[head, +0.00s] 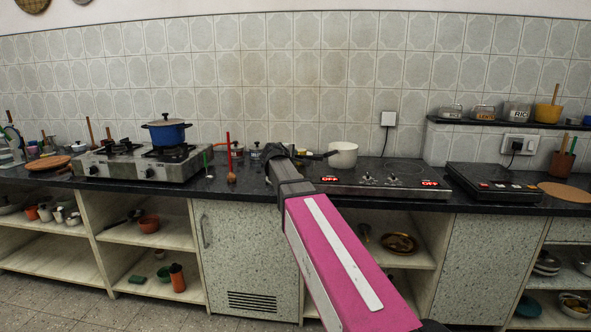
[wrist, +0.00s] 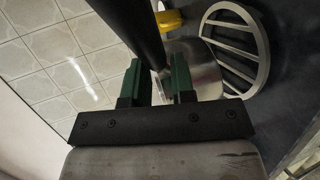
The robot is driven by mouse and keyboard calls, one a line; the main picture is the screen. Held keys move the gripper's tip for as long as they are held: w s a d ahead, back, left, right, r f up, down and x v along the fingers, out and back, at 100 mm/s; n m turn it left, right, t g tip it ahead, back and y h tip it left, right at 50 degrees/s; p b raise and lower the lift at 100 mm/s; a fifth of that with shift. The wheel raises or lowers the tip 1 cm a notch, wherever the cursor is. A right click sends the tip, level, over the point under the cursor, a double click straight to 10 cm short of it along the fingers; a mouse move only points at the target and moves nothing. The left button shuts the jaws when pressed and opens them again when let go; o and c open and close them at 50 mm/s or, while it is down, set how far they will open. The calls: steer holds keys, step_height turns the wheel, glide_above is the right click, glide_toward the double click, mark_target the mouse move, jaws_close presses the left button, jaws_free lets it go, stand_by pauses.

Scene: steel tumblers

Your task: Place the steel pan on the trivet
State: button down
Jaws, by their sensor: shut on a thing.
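In the wrist view my gripper (wrist: 158,72) has its two green fingers on either side of a long dark handle. The steel pan (wrist: 204,72) shows as a smooth grey round surface just past the fingers, partly covered by them; where handle and pan join is hidden. The trivet (wrist: 265,52), a pale round ring with slats, lies on the dark counter right beside the pan in that view. In the head view my gripper (head: 273,153) is over the counter's middle, and my arm hides most of what is around it; I cannot make out pan or trivet there.
A yellow object (wrist: 169,20) is near the trivet. On the counter (head: 255,188) stand a gas stove (head: 130,168) with a blue pot (head: 166,132), a cooktop (head: 375,186) with a white pot (head: 343,155), and a red-handled utensil (head: 229,160). A tiled wall rises behind.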

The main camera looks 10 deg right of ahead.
steer(key=shift+w+d+f, duration=0.2)
steer(key=shift+d+f, duration=0.1)
steer(key=shift+f, duration=0.6)
steer(key=shift+w+d+f, duration=0.15)
steer(key=shift+d+f, duration=0.15)
steer(key=shift+f, duration=0.55)
steer(key=shift+w+d+f, duration=0.2)
steer(key=shift+d+f, duration=0.1)
steer(key=shift+f, duration=0.6)
steer(key=c, duration=1)
jaws_free()
steer(key=shift+o, duration=0.2)
steer(key=v, duration=1.2)
steer(key=s+d+f+m+g+y, duration=0.1)
steer(key=s+d+f+m+g, duration=0.2)
steer(key=f, duration=0.7)
steer(key=s+d+f+m+g+y, duration=0.15)
steer(key=s+f, duration=0.35)
steer(key=f, duration=0.5)
steer(key=s+f+m+g+y, duration=0.6)
steer(key=s+f+m+g, duration=0.1)
steer(key=s+f, duration=0.9)
steer(key=shift+a+f, duration=0.35)
steer(key=shift+a, duration=0.1)
